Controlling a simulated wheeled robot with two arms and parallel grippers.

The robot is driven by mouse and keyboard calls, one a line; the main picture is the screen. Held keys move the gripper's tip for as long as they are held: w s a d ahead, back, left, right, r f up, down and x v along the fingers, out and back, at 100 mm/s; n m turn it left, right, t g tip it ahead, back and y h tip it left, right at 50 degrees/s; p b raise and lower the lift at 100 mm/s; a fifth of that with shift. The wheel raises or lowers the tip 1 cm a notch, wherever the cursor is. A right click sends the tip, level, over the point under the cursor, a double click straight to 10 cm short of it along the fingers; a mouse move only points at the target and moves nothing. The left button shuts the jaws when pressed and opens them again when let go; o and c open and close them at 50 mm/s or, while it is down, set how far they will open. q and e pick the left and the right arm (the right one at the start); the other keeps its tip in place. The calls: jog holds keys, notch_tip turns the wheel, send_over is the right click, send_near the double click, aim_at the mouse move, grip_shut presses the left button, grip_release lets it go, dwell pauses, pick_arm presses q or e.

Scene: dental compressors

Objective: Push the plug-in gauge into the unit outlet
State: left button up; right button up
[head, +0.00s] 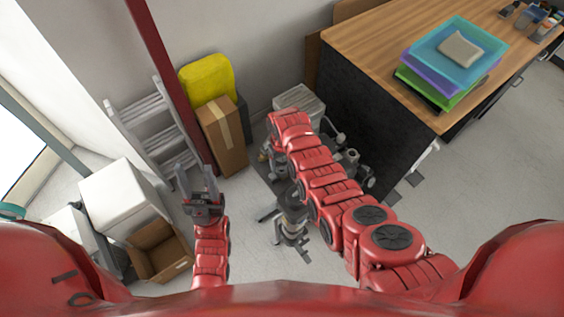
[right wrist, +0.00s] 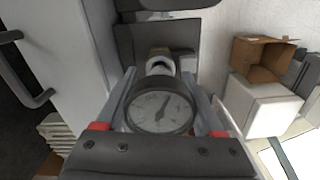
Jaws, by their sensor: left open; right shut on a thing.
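The plug-in gauge (right wrist: 160,106) has a round white dial and a dark rim, and sits between the fingers of my right gripper (right wrist: 160,84) in the right wrist view. A brass and silver fitting (right wrist: 159,58) lies just beyond the dial, in front of a dark grey body (right wrist: 158,38). I cannot tell whether this fitting is the gauge's stem or the outlet, or whether they touch. In the head view my right arm hides the gauge, and the compressor unit (head: 352,160) is partly covered. My left gripper (head: 201,178) is open and empty, well left of the unit.
A desk (head: 385,45) with stacked coloured trays (head: 455,60) stands at right. At left are a ladder (head: 150,125), a red post (head: 170,70), a closed carton (head: 222,135), a white box (head: 125,195) and an open carton (head: 160,250). A dark device (head: 291,215) stands on the floor between my arms.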

jog(key=shift+f, duration=0.2)
jog(key=shift+f+b, duration=1.1)
jog(key=shift+b, duration=0.05)
jog(key=shift+r, duration=0.2)
jog(key=shift+r+p, duration=0.55)
jog(key=shift+r, duration=0.05)
jog(key=shift+f, duration=0.15)
